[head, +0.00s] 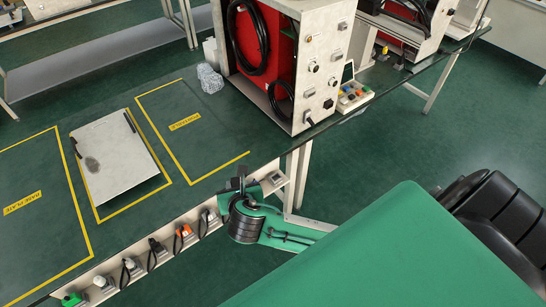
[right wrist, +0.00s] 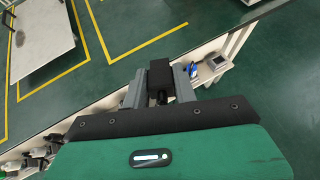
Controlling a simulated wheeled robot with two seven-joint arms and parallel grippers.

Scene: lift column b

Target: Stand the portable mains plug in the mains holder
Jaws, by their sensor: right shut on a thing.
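My right gripper (head: 250,183) is at the front edge of the bench, near the right end of a white rail (head: 133,258). In the right wrist view its two grey fingers (right wrist: 160,84) are shut on a black block-shaped thing, apparently the portable mains plug (right wrist: 160,73). The plug shows in the head view as a small dark piece (head: 241,172) sticking up at the fingers. I cannot tell which place on the rail is the mains holder. A grey holder-like fitting (head: 277,178) sits just right of the gripper and also shows in the right wrist view (right wrist: 216,63). My left gripper is out of view.
Several plugs and connectors stand along the rail, among them an orange one (head: 183,231) and a green one (head: 72,299). A white plate (head: 115,160) lies on the green bench inside yellow lines. A white cabinet with red panel (head: 250,45) stands behind.

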